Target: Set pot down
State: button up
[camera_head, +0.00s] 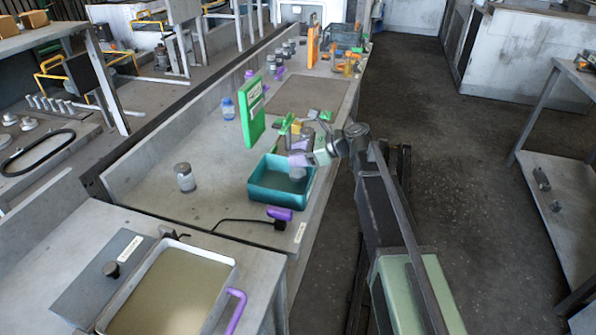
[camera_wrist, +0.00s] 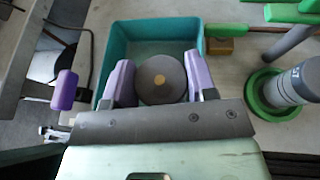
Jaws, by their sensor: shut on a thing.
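The pot (camera_wrist: 160,80) is a round dark grey cylinder with a small tan disc at its centre. My gripper (camera_wrist: 161,78) is shut on it, with one purple finger on each side. In the head view my gripper (camera_head: 300,160) is at the teal bin (camera_head: 262,193), and the grey pot (camera_head: 297,173) shows below the fingers, over or inside the bin. The bin also shows behind the pot in the wrist view (camera_wrist: 113,42). I cannot tell whether the pot touches the bin floor.
A grey-lidded jar (camera_head: 184,178) and a blue bottle (camera_head: 228,108) stand on the bench left of the bin. A green panel (camera_head: 250,112) stands behind it. A purple-handled tool (camera_head: 279,213) lies in front. A grey cylinder in a green ring (camera_wrist: 270,105) is close at right.

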aim_at(297, 174)
notch_tip(297, 174, down, 3)
jog(key=shift+f+b, duration=0.1)
jog(key=shift+b, duration=0.55)
jog(key=shift+r, duration=0.3)
jog(key=shift+f, duration=0.15)
jog(key=o, duration=0.8)
